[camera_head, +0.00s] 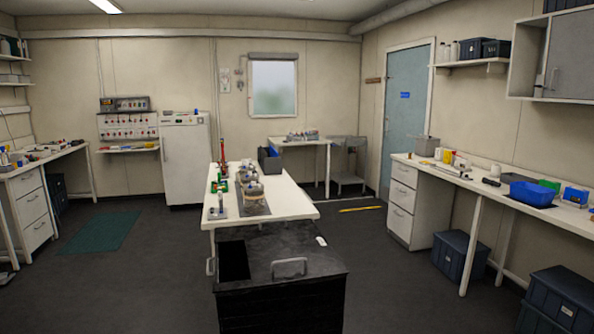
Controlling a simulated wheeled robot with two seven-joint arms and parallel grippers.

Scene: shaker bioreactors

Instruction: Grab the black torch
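A small dark object that looks like the black torch (491,181) lies on the long white counter (470,181) along the right wall. It is small in this view, so I cannot be sure of its details. It lies to the left of a blue open bin on the same counter. Neither of my grippers is in view.
A dark box with metal handles (282,270) stands close in front, before a white centre table (285,212) with lab gear. The blue bin (533,193) sits on the counter. Dark storage crates (459,256) stand under it. Open floor (385,270) lies between box and counter.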

